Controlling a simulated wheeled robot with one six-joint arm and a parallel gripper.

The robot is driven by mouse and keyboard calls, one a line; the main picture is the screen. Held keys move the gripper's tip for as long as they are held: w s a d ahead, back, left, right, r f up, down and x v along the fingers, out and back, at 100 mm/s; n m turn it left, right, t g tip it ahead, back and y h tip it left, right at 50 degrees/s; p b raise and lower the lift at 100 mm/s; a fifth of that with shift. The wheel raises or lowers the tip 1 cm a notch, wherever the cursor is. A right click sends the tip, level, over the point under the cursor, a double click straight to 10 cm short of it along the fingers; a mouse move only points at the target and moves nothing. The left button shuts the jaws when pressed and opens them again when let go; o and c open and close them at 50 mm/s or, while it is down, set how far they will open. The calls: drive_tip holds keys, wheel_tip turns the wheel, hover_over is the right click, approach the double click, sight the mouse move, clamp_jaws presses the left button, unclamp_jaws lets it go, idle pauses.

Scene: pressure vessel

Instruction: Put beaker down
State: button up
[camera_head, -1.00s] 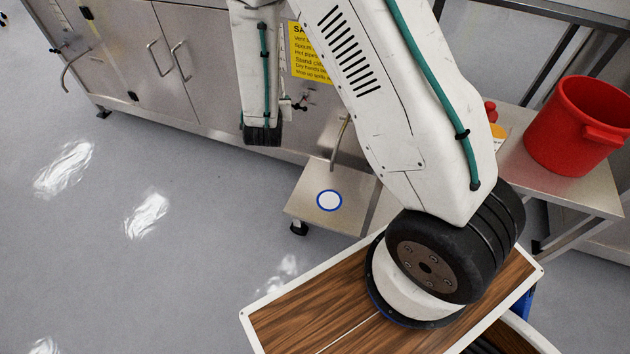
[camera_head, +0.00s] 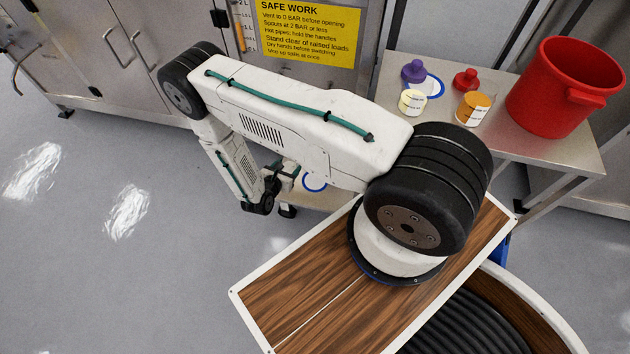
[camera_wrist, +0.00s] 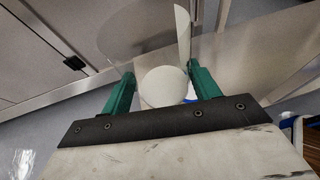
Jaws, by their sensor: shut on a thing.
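In the wrist view my gripper (camera_wrist: 163,76) has its green fingers closed on either side of a clear beaker (camera_wrist: 163,90) with a whitish round part between them. The beaker's clear wall is hard to make out. In the head view my gripper (camera_head: 280,182) is low, beside a small metal step (camera_head: 325,200) that bears a blue ring mark (camera_head: 314,182). My arm hides much of the step and the beaker there. A bit of blue shows just past the beaker in the wrist view. I cannot tell whether the beaker touches the step.
A metal side table (camera_head: 450,132) on the right holds a red bucket (camera_head: 563,88), a cream jar (camera_head: 412,101), an orange jar (camera_head: 473,107), purple (camera_head: 413,71) and red (camera_head: 467,79) stoppers and another blue ring (camera_head: 435,86). A steel cabinet with a yellow sign (camera_head: 310,33) stands behind.

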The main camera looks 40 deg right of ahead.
drive_tip(key=s+d+f+m+g+h, duration=0.1)
drive_tip(key=s+d+f+m+g, duration=0.3)
drive_tip(key=s+f, duration=1)
drive_tip(key=n+t, duration=0.1)
hover_over(313, 183)
drive_tip(key=shift+s+f, duration=0.15)
drive_tip(key=shift+f, duration=2.05)
drive_tip(key=shift+f, duration=0.1)
drive_tip(key=o, duration=1)
